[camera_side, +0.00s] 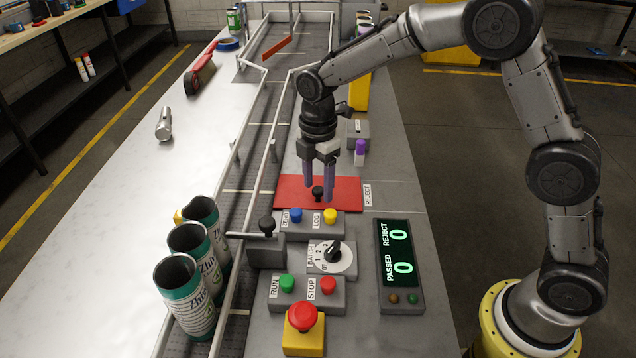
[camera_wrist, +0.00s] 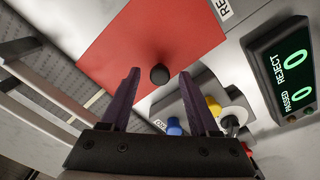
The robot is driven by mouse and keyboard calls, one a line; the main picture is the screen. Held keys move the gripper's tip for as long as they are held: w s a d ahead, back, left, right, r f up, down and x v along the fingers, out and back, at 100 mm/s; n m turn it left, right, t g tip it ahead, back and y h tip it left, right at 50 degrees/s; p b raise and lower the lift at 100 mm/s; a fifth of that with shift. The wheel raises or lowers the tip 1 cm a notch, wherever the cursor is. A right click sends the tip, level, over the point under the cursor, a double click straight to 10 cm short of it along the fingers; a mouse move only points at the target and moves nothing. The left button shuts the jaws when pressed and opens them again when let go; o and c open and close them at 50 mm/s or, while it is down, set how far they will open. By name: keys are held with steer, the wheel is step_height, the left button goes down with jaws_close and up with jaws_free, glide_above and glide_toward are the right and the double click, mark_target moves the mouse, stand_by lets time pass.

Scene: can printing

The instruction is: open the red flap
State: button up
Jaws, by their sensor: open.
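The red flap (camera_side: 349,188) lies flat on the grey worktop beside the conveyor, with a REJECT label at its right edge. It also shows in the wrist view (camera_wrist: 140,40). A black knob (camera_side: 318,193) stands on the flap near its front edge; in the wrist view the knob (camera_wrist: 159,75) is just beyond the fingertips, between their lines. My gripper (camera_side: 318,196) has purple fingers, points down over the flap and is open. In the side view the fingers stand on either side of the knob. I cannot tell whether they touch it.
Blue and yellow buttons (camera_side: 313,217) sit just in front of the flap. A black-knobbed lever (camera_side: 266,226) stands at the conveyor's edge. Batch dial, run and stop buttons, emergency stop (camera_side: 302,316) and counter display (camera_side: 400,267) are nearer. Open cans (camera_side: 186,290) stand at the left.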

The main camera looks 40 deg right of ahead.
steer(key=shift+f, duration=0.15)
steer(key=shift+c, duration=0.2)
jaws_close()
stand_by(1.2)
